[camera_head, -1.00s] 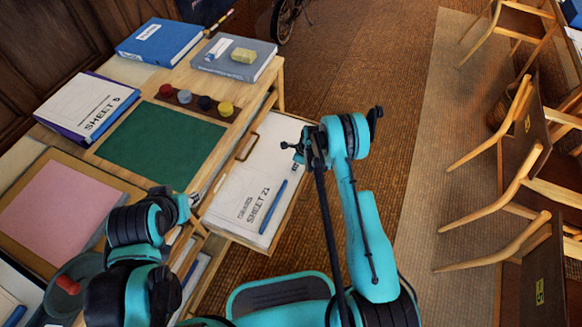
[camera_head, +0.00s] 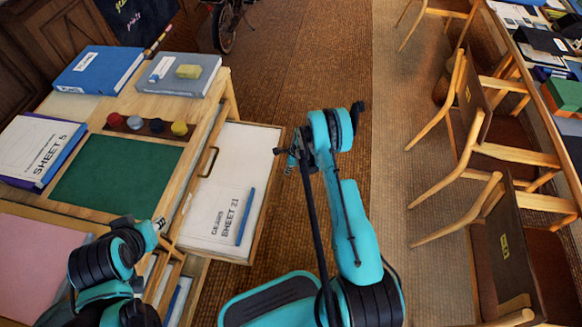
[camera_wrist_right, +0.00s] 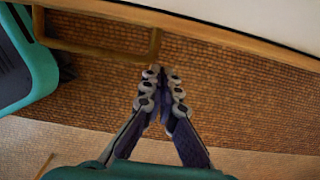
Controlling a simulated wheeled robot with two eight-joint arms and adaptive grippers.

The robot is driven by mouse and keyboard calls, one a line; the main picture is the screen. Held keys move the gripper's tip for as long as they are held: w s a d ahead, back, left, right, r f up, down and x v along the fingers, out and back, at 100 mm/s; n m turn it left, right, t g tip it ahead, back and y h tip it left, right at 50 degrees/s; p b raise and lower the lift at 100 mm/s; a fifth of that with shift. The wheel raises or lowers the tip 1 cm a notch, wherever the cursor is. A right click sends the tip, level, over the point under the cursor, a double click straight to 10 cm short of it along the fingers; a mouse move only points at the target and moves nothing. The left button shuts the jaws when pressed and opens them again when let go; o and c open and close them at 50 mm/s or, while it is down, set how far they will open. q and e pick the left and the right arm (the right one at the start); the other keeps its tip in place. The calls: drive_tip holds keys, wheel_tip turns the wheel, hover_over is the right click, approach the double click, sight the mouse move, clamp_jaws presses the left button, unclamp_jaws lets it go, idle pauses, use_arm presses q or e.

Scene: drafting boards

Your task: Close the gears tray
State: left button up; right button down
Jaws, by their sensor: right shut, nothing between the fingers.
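The gears tray (camera_head: 232,150) is a pale wooden drawer pulled out from the right side of the drafting desk. A white sheet marked GEARS SHEET 21 (camera_head: 213,212) and a blue pen (camera_head: 246,217) lie in it. My right gripper (camera_head: 289,162) is just right of the tray's outer edge in the head view, apart from it as far as I can tell. In the right wrist view its fingers (camera_wrist_right: 161,72) are together and empty, with a tray-like wooden edge (camera_wrist_right: 235,37) above. My left gripper (camera_head: 160,223) is low beside the desk; its fingers are too small to judge.
The desk holds a green mat (camera_head: 117,174), a blue binder (camera_head: 98,72), a grey binder (camera_head: 180,87) and paint pots. Another open compartment (camera_head: 178,297) lies below, partly hidden by my left arm. Chairs (camera_head: 480,150) stand at right; carpet between is clear.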

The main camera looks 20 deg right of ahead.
use_arm(q)
drive_tip(key=shift+f+b, duration=0.4)
drive_tip(key=shift+f, duration=0.25)
use_arm(e)
drive_tip(key=a, duration=0.1)
drive_tip(key=w+a, duration=0.2)
drive_tip(key=shift+r, duration=0.25)
drive_tip(key=shift+a, duration=0.1)
